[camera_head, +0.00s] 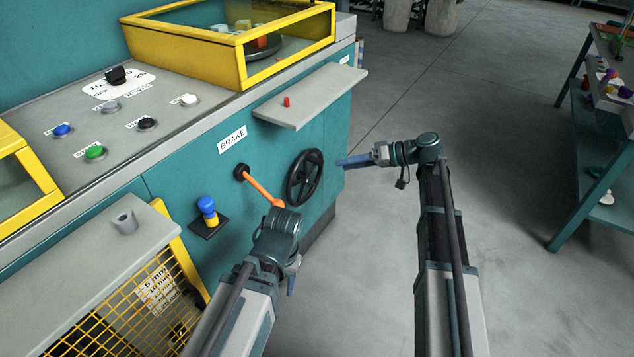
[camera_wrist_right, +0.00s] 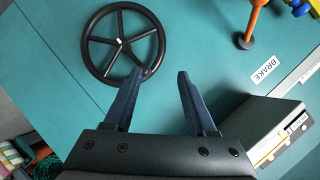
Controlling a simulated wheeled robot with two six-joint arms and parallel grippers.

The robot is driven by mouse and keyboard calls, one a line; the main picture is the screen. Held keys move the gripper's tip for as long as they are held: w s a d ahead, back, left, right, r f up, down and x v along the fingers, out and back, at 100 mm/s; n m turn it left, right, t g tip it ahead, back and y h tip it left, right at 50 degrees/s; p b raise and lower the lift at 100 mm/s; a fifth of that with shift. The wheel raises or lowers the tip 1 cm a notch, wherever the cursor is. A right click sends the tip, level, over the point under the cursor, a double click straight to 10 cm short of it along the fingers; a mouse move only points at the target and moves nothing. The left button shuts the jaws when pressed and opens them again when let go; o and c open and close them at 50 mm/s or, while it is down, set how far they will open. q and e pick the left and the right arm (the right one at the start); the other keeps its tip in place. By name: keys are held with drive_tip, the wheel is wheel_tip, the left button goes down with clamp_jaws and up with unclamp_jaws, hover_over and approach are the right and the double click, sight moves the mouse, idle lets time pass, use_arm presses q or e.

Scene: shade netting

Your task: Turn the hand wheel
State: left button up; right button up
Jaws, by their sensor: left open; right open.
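The black spoked hand wheel (camera_head: 304,177) is mounted on the teal machine's front panel, right of the orange brake lever. My right gripper (camera_head: 340,162) is open and empty, just right of the wheel in the head view. In the right wrist view the hand wheel (camera_wrist_right: 122,44) lies ahead, upper left; the left finger overlaps its lower rim, and the gap between the fingers (camera_wrist_right: 158,84) is mostly right of the rim. I cannot tell whether they touch. My left gripper (camera_head: 291,284) is low in front of the machine, mostly hidden behind its own wrist; a fingertip shows.
The orange brake lever (camera_head: 262,190) sticks out left of the wheel. A grey shelf (camera_head: 325,92) with a small red piece (camera_head: 287,102) juts out above it. A blue and yellow object (camera_head: 208,211) stands on a small bracket. Open floor lies to the right, before a teal workbench (camera_head: 575,150).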

sight(317, 161)
drive_tip(key=w+d+t+y+b, duration=0.1)
drive_tip(key=w+d+b, duration=0.1)
drive_tip(key=w+d, duration=0.15)
use_arm(q)
wheel_tip(317, 161, down, 7)
drive_tip(key=b, duration=0.3)
use_arm(e)
drive_tip(key=x, duration=1.3)
drive_tip(key=shift+s+a+f, duration=0.1)
drive_tip(key=shift+a+f, duration=0.05)
drive_tip(key=shift+f, duration=0.05)
drive_tip(key=shift+c, duration=0.4)
clamp_jaws()
